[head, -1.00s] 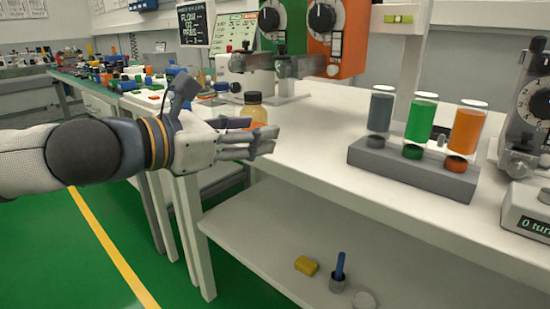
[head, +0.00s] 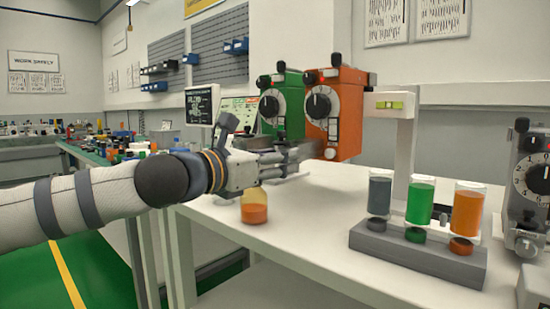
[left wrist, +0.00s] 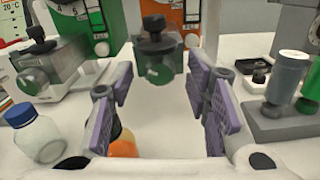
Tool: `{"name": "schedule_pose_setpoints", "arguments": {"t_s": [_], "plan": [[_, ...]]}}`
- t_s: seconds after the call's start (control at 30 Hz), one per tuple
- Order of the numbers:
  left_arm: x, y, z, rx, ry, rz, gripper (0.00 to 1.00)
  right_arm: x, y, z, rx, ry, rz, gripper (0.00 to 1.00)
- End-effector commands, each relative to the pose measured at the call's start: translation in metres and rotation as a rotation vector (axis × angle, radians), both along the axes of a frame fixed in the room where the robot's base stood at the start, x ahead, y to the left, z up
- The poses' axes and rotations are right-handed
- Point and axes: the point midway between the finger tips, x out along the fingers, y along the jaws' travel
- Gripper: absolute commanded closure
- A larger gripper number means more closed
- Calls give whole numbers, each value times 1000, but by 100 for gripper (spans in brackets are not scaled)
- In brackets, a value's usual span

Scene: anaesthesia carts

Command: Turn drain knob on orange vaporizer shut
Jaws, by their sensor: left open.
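The orange vaporizer (head: 348,118) stands beside the green vaporizer (head: 291,117) at the back of the white bench. Its lower front also shows at the top of the left wrist view (left wrist: 184,14). In that view a grey block with a black knob (left wrist: 154,36) on top and a green round face stands in front of it; I cannot tell for sure whether this is the drain knob. My left gripper (head: 290,160) is level in front of the vaporizers. In the left wrist view its purple-padded fingers (left wrist: 165,95) are open and empty, with the block beyond their tips. My right gripper is out of view.
A bottle of orange liquid (head: 254,210) stands below my left gripper. A blue-capped bottle (left wrist: 36,132) is at the left of the wrist view. A grey stand (head: 415,255) with grey, green and orange cylinders is to the right.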

Motion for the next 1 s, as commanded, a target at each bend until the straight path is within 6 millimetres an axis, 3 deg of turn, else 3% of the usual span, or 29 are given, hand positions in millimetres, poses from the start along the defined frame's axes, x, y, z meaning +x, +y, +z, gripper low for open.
{"name": "schedule_pose_setpoints", "arguments": {"t_s": [0.1, 0.3, 0.43, 0.63, 0.87, 0.9, 1.0], "plan": [[0, 0, 0, 0, 0, 0, 58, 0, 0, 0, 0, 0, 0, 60], [0, 0, 0, 0, 0, 0, 100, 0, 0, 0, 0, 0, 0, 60], [-1, 0, 0, 20, -15, 1, 100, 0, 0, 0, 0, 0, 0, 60], [-1, 0, 0, 289, -211, 15, 100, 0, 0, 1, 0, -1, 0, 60], [-1, 0, 0, 303, -221, 15, 100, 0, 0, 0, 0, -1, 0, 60], [-1, 0, 0, 302, -220, 15, 75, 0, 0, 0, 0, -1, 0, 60], [-1, 0, 0, 302, -220, 15, 56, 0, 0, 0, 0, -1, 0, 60]]}}
